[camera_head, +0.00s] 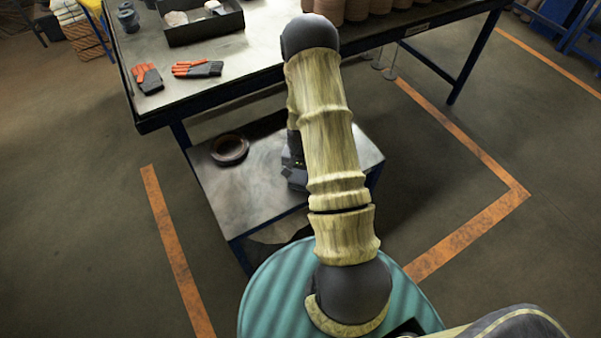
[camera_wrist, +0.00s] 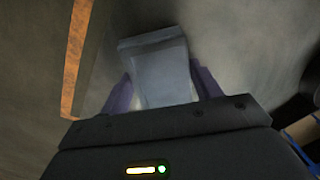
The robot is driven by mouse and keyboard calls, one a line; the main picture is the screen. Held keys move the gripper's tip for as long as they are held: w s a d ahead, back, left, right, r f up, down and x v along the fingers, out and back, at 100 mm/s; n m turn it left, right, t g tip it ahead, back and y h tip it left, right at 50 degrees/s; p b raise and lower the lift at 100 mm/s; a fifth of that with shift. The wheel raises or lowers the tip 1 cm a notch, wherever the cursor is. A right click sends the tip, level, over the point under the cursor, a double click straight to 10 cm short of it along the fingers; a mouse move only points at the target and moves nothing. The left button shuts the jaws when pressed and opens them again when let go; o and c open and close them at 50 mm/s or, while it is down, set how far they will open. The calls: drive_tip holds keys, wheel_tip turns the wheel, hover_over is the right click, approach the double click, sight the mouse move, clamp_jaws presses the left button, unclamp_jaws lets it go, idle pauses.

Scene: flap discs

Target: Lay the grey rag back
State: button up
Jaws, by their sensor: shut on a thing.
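My gripper (camera_wrist: 162,85) shows in the wrist view with its two purple fingers on either side of a flat, grey-blue folded piece, which looks like the grey rag (camera_wrist: 160,72). The fingers are shut on it, and it sticks out beyond them. Blurred grey surface and floor lie behind it; I cannot tell whether it touches anything. In the head view my arm hides the fingers and the rag. Only the dark wrist part shows, over the right part of the lower metal shelf (camera_head: 245,190).
A dark ring-shaped dish (camera_head: 230,149) sits on the shelf's left part. The workbench (camera_head: 255,55) above holds a black tray (camera_head: 203,28), two orange-and-grey gloves (camera_head: 197,69) and brown stacks (camera_head: 356,9). The bench's front edge and legs are close to my arm. The shelf's front is bare.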

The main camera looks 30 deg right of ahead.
sight(301, 174)
drive_tip(key=shift+f, duration=0.1)
drive_tip(key=o, duration=1)
drive_tip(key=shift+c, duration=0.2)
wheel_tip(301, 174, up, 12)
idle(0.3)
